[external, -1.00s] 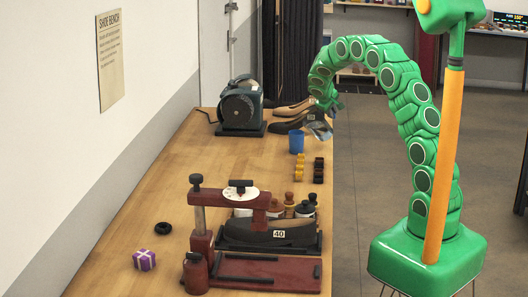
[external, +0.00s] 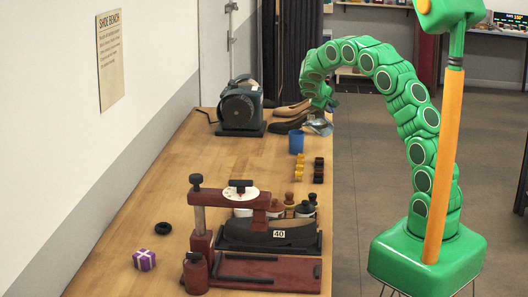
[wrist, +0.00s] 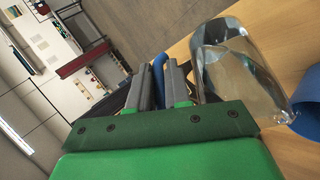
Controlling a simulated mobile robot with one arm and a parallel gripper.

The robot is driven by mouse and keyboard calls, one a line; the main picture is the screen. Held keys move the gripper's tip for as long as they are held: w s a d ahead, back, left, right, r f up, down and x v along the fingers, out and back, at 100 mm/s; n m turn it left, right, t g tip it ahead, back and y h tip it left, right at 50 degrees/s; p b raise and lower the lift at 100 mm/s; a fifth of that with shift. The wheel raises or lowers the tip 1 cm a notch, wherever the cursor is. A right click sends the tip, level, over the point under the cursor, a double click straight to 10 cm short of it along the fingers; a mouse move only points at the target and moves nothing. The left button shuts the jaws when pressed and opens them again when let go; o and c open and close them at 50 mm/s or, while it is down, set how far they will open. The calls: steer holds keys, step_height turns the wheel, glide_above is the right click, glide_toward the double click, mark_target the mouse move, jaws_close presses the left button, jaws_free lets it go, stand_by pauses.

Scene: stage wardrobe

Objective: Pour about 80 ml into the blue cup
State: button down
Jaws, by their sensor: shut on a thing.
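The blue cup (external: 296,142) stands upright on the bench near its right edge. It also shows, cut off, at the right edge of the wrist view (wrist: 308,108). A clear jug (wrist: 245,80) with a blue handle is held tilted, its one end close to the cup; contact cannot be told. In the external view the jug (external: 320,126) is small, just right of and above the cup. My gripper (wrist: 166,72) is shut on the jug's blue handle, mostly hidden between the fingers. The liquid level and any stream into the cup cannot be made out.
Dark and tan shoes (external: 290,118) lie behind the cup. A grinder-like machine (external: 241,108) stands further left. Yellow and dark small items (external: 300,168) sit in front of the cup. A red shoe press (external: 255,235) fills the near bench. The bench's left middle is clear.

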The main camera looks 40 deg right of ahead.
steer(key=shift+a+r+h, duration=0.3)
steer(key=shift+r+h, duration=0.1)
steer(key=shift+r, duration=0.05)
steer(key=shift+w+a+r+n+h+b, duration=0.25)
steer(key=shift+a+r+h+b, duration=0.4)
steer(key=shift+b, duration=0.35)
stand_by(1.5)
steer(key=shift+s+d+f, duration=0.1)
steer(key=shift+d+f, duration=0.05)
steer(key=shift+d, duration=0.15)
steer(key=d+f+y, duration=0.2)
steer(key=f+y, duration=0.1)
steer(key=d+f+m+y, duration=0.1)
steer(key=shift+s+f+y, duration=0.25)
steer(key=shift+f, duration=0.05)
steer(key=shift+t, duration=0.3)
steer(key=shift+s+d+f+y, duration=0.15)
steer(key=shift+d+f+y, duration=0.45)
steer(key=shift+d+f, duration=0.1)
steer(key=shift+d, duration=0.1)
